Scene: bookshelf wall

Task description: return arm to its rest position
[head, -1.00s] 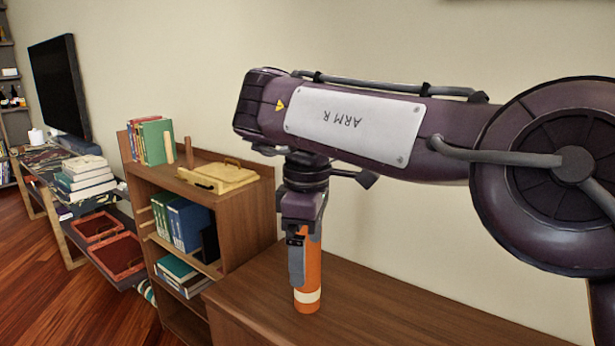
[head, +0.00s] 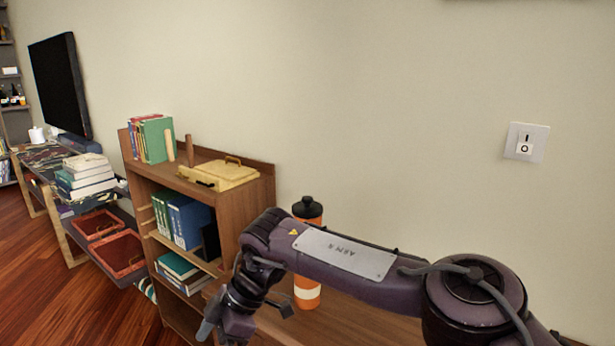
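My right arm reaches in from the lower right, its forearm labelled "ARM R". My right gripper (head: 215,326) hangs low in front of the bookcase, near the bottom of the view. Its fingers point down and partly leave the frame, so I cannot tell whether they are open or shut. An orange bottle (head: 307,291) with a black lid and a white band stands upright on the low wooden cabinet. It is behind my forearm, which hides its middle, and it is apart from the gripper. My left gripper is not in view.
A wooden bookcase (head: 262,205) holds books (head: 157,139) and a yellow wooden box (head: 222,174) on top. Farther left are a stack of books (head: 86,178), red trays (head: 118,254) and a television (head: 60,86). A switch (head: 526,142) is on the wall.

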